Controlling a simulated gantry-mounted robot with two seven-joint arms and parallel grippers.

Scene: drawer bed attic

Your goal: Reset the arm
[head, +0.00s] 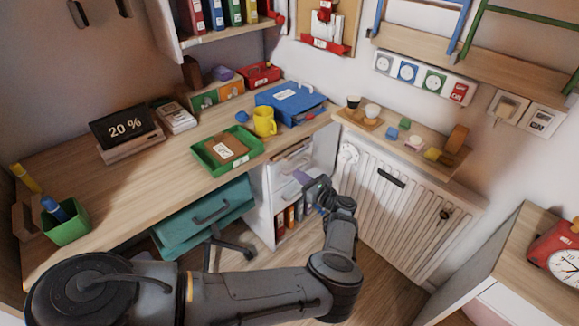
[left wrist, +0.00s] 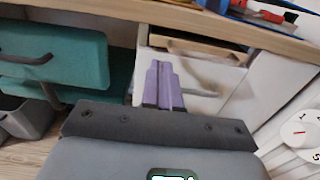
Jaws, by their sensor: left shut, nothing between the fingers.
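My left gripper (head: 306,182) reaches over from the lower left in the head view, in front of the white drawer cabinet (head: 258,193) under the desk. In the left wrist view its purple fingers (left wrist: 164,84) are together, with nothing between them. They point at the cabinet's drawer front, close to a drawer handle (left wrist: 200,91). Whether they touch it I cannot tell. The top drawer (head: 291,160) looks slightly open, with a wooden inside edge showing. My right gripper is not in view.
The wooden desk (head: 100,190) above holds a green tray (head: 228,160), a yellow mug (head: 264,121) and a blue binder (head: 290,100). A teal chair (head: 205,215) stands left of the cabinet. A white radiator (head: 400,205) is to the right. A red clock (head: 556,255) stands at far right.

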